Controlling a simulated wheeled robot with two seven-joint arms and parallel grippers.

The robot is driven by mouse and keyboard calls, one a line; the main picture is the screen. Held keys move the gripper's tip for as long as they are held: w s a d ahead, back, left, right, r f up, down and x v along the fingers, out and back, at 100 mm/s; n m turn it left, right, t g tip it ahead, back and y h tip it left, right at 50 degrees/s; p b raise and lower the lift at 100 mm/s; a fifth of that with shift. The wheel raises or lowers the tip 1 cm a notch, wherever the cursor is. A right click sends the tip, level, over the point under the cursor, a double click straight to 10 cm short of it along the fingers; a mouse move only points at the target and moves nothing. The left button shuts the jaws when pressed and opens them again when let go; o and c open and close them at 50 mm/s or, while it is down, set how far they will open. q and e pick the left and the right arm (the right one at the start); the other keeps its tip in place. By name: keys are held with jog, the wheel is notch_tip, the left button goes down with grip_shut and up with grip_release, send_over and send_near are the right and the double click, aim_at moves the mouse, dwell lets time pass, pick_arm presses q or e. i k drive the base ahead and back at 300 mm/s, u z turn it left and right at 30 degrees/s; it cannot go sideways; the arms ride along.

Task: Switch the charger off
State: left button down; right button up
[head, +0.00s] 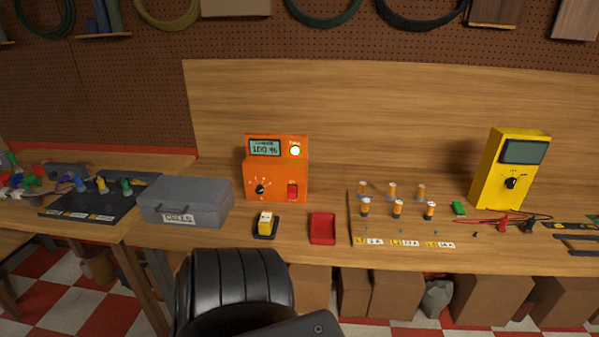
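The orange charger (276,180) stands upright on the wooden workbench, left of the middle of the head view. Its display (265,148) reads 100 %, and a round lamp (295,151) beside it glows pale yellow. A red switch (292,191) is at the lower right of its front, and a black dial (260,189) is at the lower left. I cannot tell the switch's position for sure. Neither of my grippers shows in this view.
A grey case labelled CELLS (187,203) stands left of the charger. A yellow block on a black base (265,224) and a red tray (322,228) lie in front. Several cells stand right, near a yellow meter (510,170).

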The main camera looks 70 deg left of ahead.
aim_at(291, 195)
jog(key=u, duration=0.6)
jog(key=i, duration=0.95)
jog(key=u, duration=1.45)
jog(key=i, duration=0.4)
jog(key=u, duration=0.35)
